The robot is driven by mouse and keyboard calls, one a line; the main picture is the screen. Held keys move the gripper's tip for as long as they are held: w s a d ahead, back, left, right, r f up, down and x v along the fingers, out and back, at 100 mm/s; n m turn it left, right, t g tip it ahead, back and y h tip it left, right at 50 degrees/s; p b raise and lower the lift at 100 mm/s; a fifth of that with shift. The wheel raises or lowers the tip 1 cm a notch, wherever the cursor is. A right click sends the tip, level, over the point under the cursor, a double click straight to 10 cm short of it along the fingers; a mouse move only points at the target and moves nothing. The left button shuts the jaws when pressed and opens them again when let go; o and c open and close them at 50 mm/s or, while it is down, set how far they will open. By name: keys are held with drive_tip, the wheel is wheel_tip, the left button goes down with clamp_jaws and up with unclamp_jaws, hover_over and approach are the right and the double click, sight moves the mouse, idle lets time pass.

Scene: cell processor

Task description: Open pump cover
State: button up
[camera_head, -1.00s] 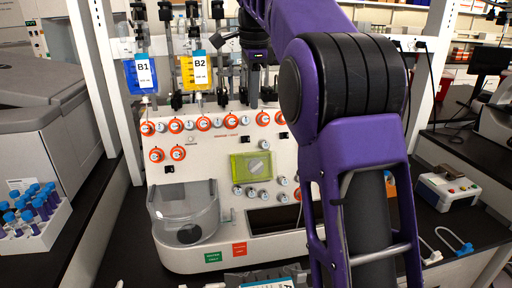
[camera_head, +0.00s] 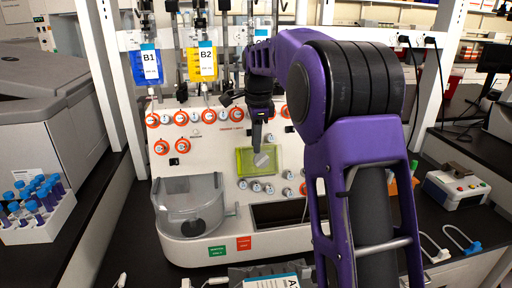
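The pump cover (camera_head: 245,168) is a yellow-green, see-through square on the white front panel of the cell processor. A pale grey knob shows behind it, and the cover looks closed. My gripper (camera_head: 257,144) points down in front of the panel, with its dark fingertips at the upper part of the cover in the picture. I cannot tell whether they touch it. The fingers look narrow and are seen edge-on, so their opening is unclear.
Orange-ringed knobs (camera_head: 153,120) line the panel above. A clear round chamber (camera_head: 190,205) juts out at lower left. Blue bag B1 (camera_head: 148,72) and yellow bag B2 (camera_head: 203,64) hang above. A rack of blue-capped tubes (camera_head: 38,225) stands at left.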

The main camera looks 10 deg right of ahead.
drive_tip(key=shift+w+f, duration=0.1)
drive_tip(key=shift+f, duration=0.55)
clamp_jaws()
idle(1.0)
